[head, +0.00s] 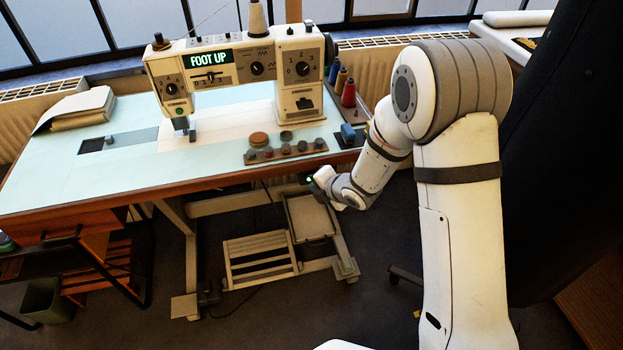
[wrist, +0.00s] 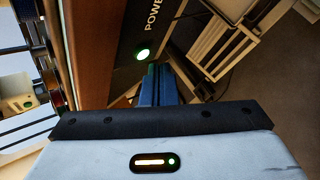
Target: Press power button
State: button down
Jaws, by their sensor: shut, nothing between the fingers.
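The power button (wrist: 143,54) is a round button glowing green-white in the wrist view. It sits on a dark panel (wrist: 152,36) beside the partly visible white label "POWER", along the brown table edge. My gripper's blue fingers (wrist: 156,70) are shut and empty, with their tips just below and right of the button in the picture. I cannot tell whether they touch it. In the head view my gripper (head: 317,181) is under the table's front right edge, and the button cannot be made out clearly there.
The sewing machine (head: 215,70) stands on the pale table (head: 60,165), its display reading "FOOT UP". Thread spools (head: 348,93) and a blue block (head: 348,132) lie near the right edge. A slatted pedal (head: 260,258) and the table's frame are below my gripper.

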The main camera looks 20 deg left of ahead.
jog(key=shift+w, duration=0.1)
jog(key=shift+w+a, duration=0.2)
jog(key=shift+w+a, duration=0.25)
jog(key=shift+w, duration=0.15)
dwell(0.7)
jog(key=shift+s+b, duration=0.1)
jog(key=shift+b, duration=0.25)
jog(key=shift+s+d+b, duration=0.5)
jog(key=shift+s+b, duration=0.05)
jog(key=shift+s, duration=0.15)
jog(key=s+d+b, duration=0.2)
jog(key=s, duration=0.1)
jog(key=s+d+b, duration=0.1)
jog(key=s, duration=0.1)
